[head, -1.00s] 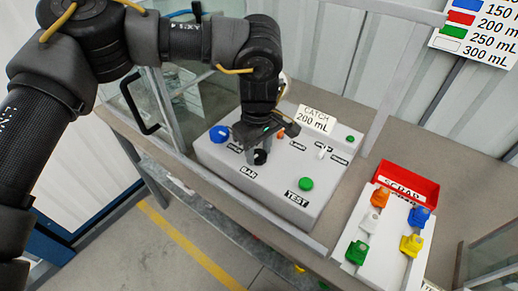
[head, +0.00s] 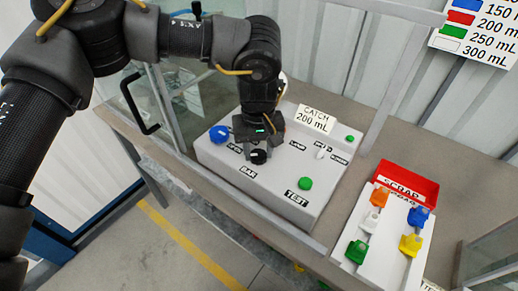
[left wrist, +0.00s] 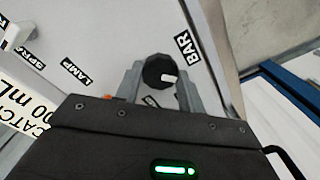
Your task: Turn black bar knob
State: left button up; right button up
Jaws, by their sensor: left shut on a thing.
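The black bar knob (head: 259,157) sits on the sloped top of the light grey control box, near its front left edge, by the BAR label (head: 247,172). My left gripper (head: 255,150) is over it from above, with its fingers on both sides of the knob, shut on it. In the left wrist view the round knob (left wrist: 158,70) lies between the two grey fingers, with a white pointer mark toward the right side of the picture. The BAR label (left wrist: 184,48) is beside it. My right gripper is not in view.
On the same box are a blue knob (head: 219,134), a green button (head: 306,183) by the TEST label and a CATCH 200 mL sign (head: 314,118). A red scrap tray (head: 411,181) and a white rack (head: 365,220) with coloured pieces stand right. A glass-panelled frame is left.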

aim_at(259, 155)
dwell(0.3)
pick_arm(q)
jog(key=o, duration=1)
jog(key=shift+r, duration=0.25)
notch_tip(259, 155, up, 10)
jog(key=shift+s+r, duration=0.1)
jog(key=shift+r, duration=0.1)
